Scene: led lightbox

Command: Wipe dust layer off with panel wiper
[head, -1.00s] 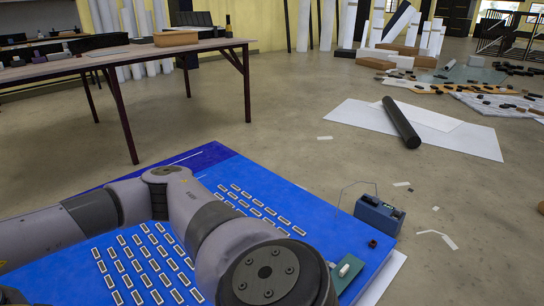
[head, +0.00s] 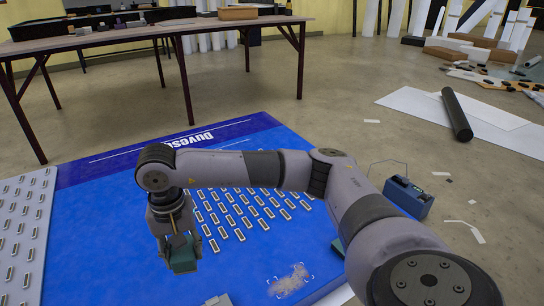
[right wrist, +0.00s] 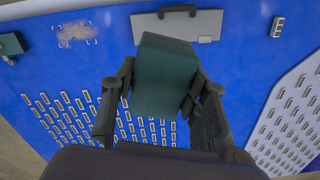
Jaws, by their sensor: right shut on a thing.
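My right gripper (head: 177,238) is shut on the teal block-shaped panel wiper (head: 183,258), over the blue panel (head: 120,225). In the right wrist view the wiper (right wrist: 165,62) sits between both fingers. I cannot tell whether it touches the panel. The dust layer (head: 290,280) is a beige-grey patch inside white corner marks, near the panel's front right, apart from the wiper. It also shows at the upper left of the right wrist view (right wrist: 76,34). My left gripper is not in view.
Rows of small LED strips (head: 245,215) cover the panel's middle. A grey plate with a dark handle (right wrist: 178,24) lies on its near side. A blue box (head: 408,197) stands right of the panel. A white LED board (head: 25,225) is at left. A table (head: 150,35) stands behind.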

